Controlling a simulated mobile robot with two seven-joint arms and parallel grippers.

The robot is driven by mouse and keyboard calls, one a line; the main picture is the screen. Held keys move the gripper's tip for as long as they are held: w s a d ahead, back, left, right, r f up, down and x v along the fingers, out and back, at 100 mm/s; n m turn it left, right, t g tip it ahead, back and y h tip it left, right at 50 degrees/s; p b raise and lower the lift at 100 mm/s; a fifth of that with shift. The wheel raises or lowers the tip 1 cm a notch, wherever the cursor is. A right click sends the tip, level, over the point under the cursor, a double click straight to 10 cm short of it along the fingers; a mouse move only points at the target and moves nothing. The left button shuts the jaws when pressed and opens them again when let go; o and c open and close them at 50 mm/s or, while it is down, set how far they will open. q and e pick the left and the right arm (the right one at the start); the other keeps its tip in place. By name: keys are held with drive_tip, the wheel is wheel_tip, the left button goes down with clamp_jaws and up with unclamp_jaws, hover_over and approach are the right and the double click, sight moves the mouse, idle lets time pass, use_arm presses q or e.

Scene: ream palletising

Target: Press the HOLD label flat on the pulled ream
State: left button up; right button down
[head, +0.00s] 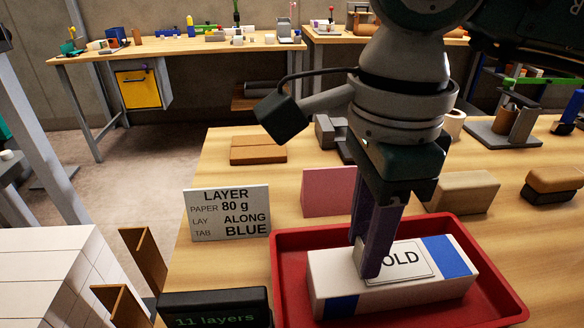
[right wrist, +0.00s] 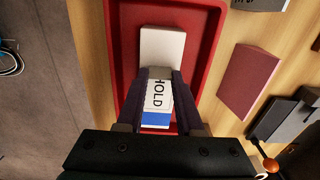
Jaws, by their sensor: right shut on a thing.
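The pulled ream (head: 330,291), white with blue bands, lies in a red tray (head: 513,300); it also shows in the right wrist view (right wrist: 162,48). The white HOLD label (head: 415,263) is over the ream's top, roughly level with it; I cannot tell whether its whole underside touches. My right gripper (head: 366,262) points down at the label's left part and hides its first letter. In the right wrist view, its fingers (right wrist: 163,74) stand on both sides of the label (right wrist: 158,92), shut on it. My left gripper is not in view.
A LAYER sign (head: 229,213) and a dark "11 layers" display (head: 214,310) stand left of the tray. A pink block (head: 327,192) stands behind it, and wrapped tan blocks (head: 462,191) lie behind right. White stacked reams (head: 45,275) are at the lower left.

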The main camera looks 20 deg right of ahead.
idle(0.3)
drive_tip(key=shift+c, duration=2.4)
unclamp_jaws()
